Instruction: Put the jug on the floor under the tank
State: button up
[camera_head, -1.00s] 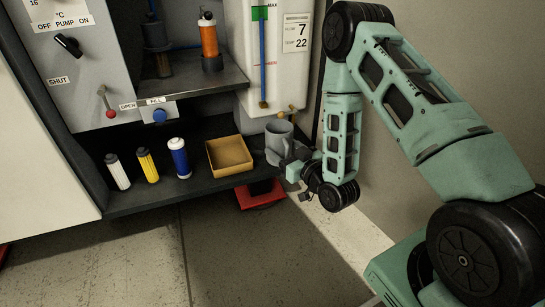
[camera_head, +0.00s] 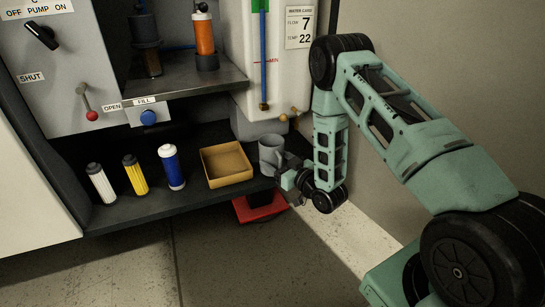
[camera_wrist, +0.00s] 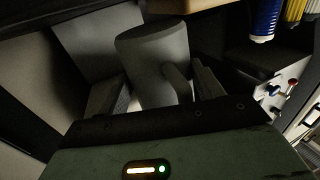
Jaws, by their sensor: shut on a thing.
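The grey jug (camera_head: 271,152) is at the right end of the dark lower shelf, in front of the tank's grey base. My gripper (camera_head: 284,168) is at the jug's right front side and is shut on it. In the wrist view the jug (camera_wrist: 158,62) lies between my fingers (camera_wrist: 155,98), with its handle beside the right finger. Whether the jug touches the shelf or is slightly lifted cannot be told. The white tank (camera_head: 268,80) stands above, with a blue level tube and a small brass tap low on its right.
A tan tray (camera_head: 226,165) sits left of the jug. White, yellow and blue cartridges (camera_head: 172,167) stand further left on the shelf (camera_head: 150,204). A red object (camera_head: 262,206) lies on the floor below the shelf front. The floor (camera_head: 240,255) in front is clear; a wall is at right.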

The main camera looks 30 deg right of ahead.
jog(key=w, duration=0.2)
jog(key=w+d+b, duration=0.1)
jog(key=w, duration=0.1)
jog(key=w+d, duration=0.1)
jog(key=w, duration=0.2)
jog(key=shift+d+b, duration=0.15)
jog(key=shift+b, duration=0.2)
jog(key=f+b, duration=0.1)
jog(key=f, duration=0.1)
jog(key=f+b, duration=0.1)
jog(key=b, duration=0.1)
jog(key=shift+w+f, duration=0.2)
jog(key=shift+f, duration=0.2)
jog(key=shift+r, duration=0.15)
jog(key=o, duration=1.5)
